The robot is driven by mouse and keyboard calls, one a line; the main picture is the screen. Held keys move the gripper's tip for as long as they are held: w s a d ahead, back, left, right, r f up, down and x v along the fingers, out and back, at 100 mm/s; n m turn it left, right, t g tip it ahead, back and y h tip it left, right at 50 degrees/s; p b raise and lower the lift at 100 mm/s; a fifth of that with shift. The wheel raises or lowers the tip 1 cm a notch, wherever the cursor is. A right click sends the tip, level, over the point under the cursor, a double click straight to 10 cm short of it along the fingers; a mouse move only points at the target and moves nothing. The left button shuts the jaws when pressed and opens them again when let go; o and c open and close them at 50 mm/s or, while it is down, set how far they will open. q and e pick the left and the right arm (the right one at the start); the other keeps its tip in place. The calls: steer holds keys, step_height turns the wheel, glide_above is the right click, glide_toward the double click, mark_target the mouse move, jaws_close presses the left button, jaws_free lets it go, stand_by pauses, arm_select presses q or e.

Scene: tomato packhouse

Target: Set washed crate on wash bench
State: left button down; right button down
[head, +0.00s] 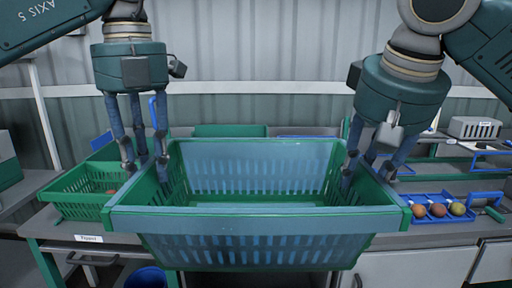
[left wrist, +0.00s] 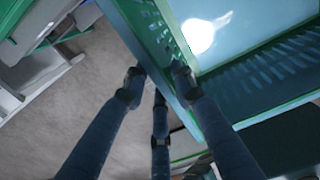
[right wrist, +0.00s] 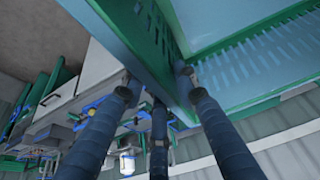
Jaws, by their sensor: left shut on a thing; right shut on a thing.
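The washed crate (head: 255,222) is green with bluish, wet-looking walls, and it looks empty. It hangs level in the middle of the head view, in front of the bench (head: 60,222). My left gripper (head: 145,170) is shut on the crate's left end wall, with fingers on both sides of it; the wall also shows in the left wrist view (left wrist: 163,50). My right gripper (head: 367,172) is shut on the right end wall, which also shows in the right wrist view (right wrist: 130,45). The crate hides the middle of the bench.
A green crate (head: 75,207) with a little red produce stands on the bench at left, above a label. A blue rack (head: 415,200) with round fruits stands at right. A grey box (head: 474,128) is farther back. A blue bucket (head: 146,277) is below.

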arm_select(q)
steer(key=shift+a+f, duration=0.1)
arm_select(e)
steer(key=shift+d, duration=0.1)
